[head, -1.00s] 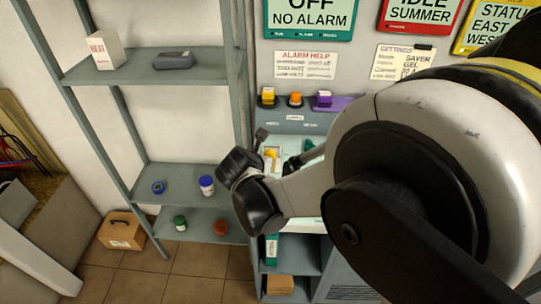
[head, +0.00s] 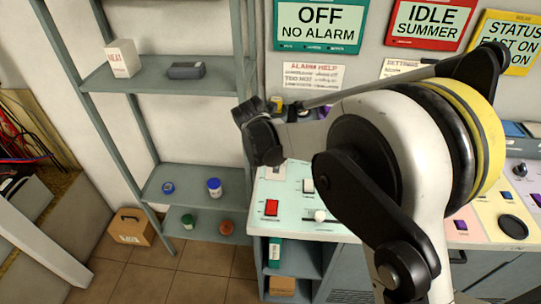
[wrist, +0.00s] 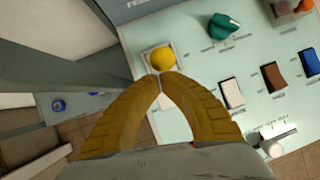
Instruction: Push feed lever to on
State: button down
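A mint-green control panel (head: 290,222) stands at the centre of the head view, partly hidden by my arm. A lever with a white knob (head: 320,215) is near its front edge; a white cylindrical handle (wrist: 278,146) at lower right in the wrist view looks like the same part. I cannot read which label says feed. My gripper (wrist: 160,76) is above the panel with its two brown fingers meeting at the tips, nothing seen between them. The tips appear just below a yellow round button (wrist: 161,58) in the picture; I cannot tell whether they touch it.
A teal knob (wrist: 224,25) and white (wrist: 232,94), brown (wrist: 274,77) and blue (wrist: 310,61) switches are on the panel. A red switch (head: 271,207) is near the front left. A grey shelf unit (head: 195,187) stands close on the left.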

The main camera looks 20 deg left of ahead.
jog(key=shift+w+a, duration=0.15)
jog(key=shift+w, duration=0.4)
dwell(0.4)
jog(key=w+p+v, duration=0.1)
jog(key=p+v, duration=0.3)
jog(key=v, duration=0.9)
jog(key=shift+w+a+r, duration=0.25)
jog(key=shift+a+r, duration=0.1)
jog(key=shift+r, duration=0.05)
